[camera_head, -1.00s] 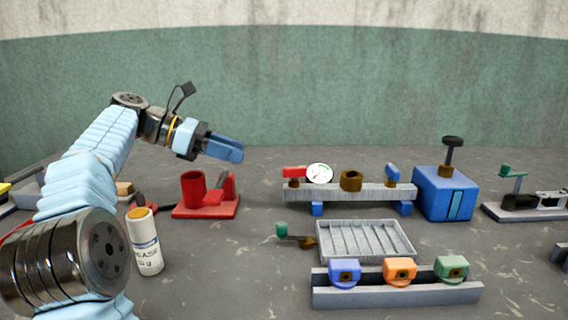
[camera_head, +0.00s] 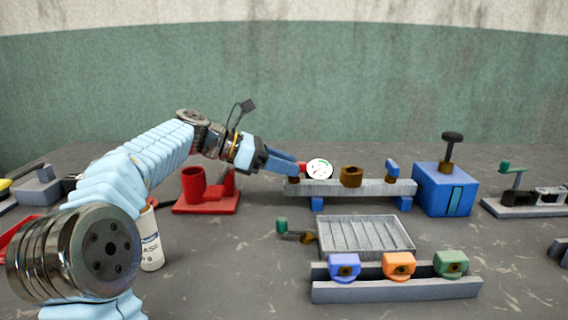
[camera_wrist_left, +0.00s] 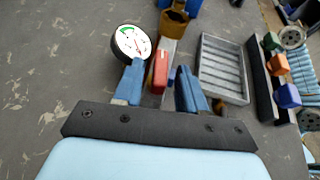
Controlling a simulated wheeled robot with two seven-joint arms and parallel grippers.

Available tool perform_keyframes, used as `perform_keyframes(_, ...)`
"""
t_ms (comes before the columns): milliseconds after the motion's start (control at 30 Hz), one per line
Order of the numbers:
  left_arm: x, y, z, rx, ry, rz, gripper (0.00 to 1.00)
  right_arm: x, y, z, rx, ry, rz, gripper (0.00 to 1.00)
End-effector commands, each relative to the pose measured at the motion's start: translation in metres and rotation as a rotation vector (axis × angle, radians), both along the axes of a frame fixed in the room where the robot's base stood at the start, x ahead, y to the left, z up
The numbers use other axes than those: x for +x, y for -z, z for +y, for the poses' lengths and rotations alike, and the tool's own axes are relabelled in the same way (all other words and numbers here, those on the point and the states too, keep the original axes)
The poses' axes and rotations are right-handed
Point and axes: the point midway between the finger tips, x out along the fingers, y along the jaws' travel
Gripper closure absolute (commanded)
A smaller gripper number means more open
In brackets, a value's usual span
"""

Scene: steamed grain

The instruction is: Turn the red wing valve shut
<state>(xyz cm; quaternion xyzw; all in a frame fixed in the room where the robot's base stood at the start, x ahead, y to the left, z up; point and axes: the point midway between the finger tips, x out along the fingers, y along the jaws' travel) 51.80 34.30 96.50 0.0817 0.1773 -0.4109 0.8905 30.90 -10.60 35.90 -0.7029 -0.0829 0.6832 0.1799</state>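The red wing valve (camera_head: 302,167) is at the left end of the grey pipe rack (camera_head: 335,189). In the head view my left gripper mostly covers it. My left gripper (camera_head: 298,169) reaches it from the left. In the left wrist view the red wing (camera_wrist_left: 160,72) shows between the two blue fingers of my open left gripper (camera_wrist_left: 160,86). The wing lies lengthwise along the fingers, nearer the left finger, and a gap shows to the right finger. Whether the left finger touches it I cannot tell. My right gripper is not in view.
A round white gauge (camera_head: 319,168) stands close beside the valve, with a brass fitting (camera_head: 351,176) and a blue wing valve (camera_head: 392,171) farther right. A grey ribbed tray (camera_head: 366,238) lies in front. A red stand (camera_head: 207,192) is left, under my arm.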

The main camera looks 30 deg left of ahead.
Motion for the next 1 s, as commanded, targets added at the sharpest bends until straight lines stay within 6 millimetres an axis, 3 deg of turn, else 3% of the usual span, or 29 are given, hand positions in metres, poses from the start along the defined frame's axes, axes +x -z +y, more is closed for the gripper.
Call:
perform_keyframes(33,0.0000,-0.0001,0.0002,0.000,0.000,0.000,0.68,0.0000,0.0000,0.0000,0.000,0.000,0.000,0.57)
perform_keyframes(233,-0.0002,-0.0002,0.0003,0.000,0.000,0.000,0.99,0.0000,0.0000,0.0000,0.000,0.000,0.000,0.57)
perform_keyframes(267,-0.0002,-0.0002,0.0003,0.000,0.000,0.000,1.00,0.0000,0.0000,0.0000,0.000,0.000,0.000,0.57)
perform_keyframes(667,-0.0022,-0.0010,-0.0013,0.000,-0.062,-0.001,1.00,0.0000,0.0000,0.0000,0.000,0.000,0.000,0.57)
perform_keyframes(1000,-0.0067,-0.0012,-0.0062,0.000,-0.316,-0.003,1.00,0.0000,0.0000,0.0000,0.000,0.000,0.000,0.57)
